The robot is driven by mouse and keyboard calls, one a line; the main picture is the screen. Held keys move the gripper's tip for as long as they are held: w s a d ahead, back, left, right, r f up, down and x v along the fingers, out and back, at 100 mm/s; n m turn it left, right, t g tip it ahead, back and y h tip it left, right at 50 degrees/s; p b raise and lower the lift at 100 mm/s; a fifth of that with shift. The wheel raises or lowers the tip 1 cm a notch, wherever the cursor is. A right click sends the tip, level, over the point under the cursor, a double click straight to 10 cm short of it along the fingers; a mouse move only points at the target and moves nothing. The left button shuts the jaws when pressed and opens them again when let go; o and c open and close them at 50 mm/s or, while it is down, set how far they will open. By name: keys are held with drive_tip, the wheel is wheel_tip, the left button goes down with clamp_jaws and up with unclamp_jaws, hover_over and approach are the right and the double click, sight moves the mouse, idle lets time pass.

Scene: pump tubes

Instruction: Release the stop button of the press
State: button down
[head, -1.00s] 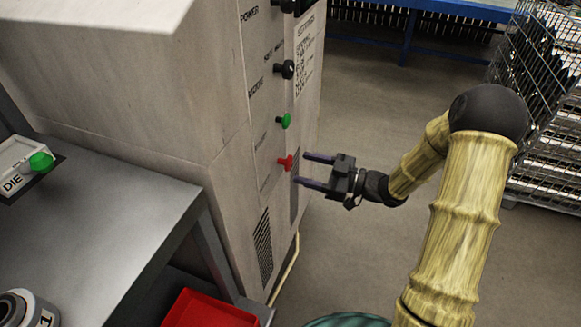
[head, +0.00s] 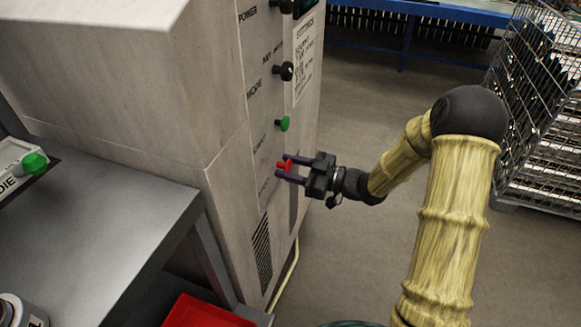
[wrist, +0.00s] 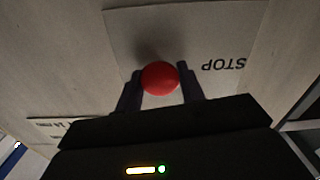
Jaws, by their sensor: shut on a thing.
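The red stop button (head: 287,165) sticks out from the front panel of the press (head: 235,150), below a green button. In the wrist view the red button (wrist: 160,78) sits between my two fingers, beside a label reading STOP, which appears upside down. My gripper (head: 284,168) is at the panel with one finger on each side of the button, shut on it. The button's stem is partly hidden behind its head in the wrist view.
A green button (head: 284,124) and a black mode knob (head: 284,71) stick out above the red one. A grey table (head: 90,230) stands left of the press, with a red bin (head: 205,312) low beside it. A wire cage (head: 530,100) stands at right; the floor between is clear.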

drive_tip(key=shift+s+d+r+p, duration=0.1)
drive_tip(key=shift+s+d+p, duration=0.15)
drive_tip(key=shift+d+p, duration=0.45)
drive_tip(key=shift+f, duration=0.2)
drive_tip(key=shift+d, duration=0.1)
drive_tip(key=c, duration=0.9)
unclamp_jaws()
drive_tip(key=p+v, duration=0.4)
drive_tip(key=v, duration=1.3)
drive_tip(key=shift+s+d+r, duration=0.1)
drive_tip(key=shift+s+d, duration=0.05)
drive_tip(key=shift+d, duration=0.05)
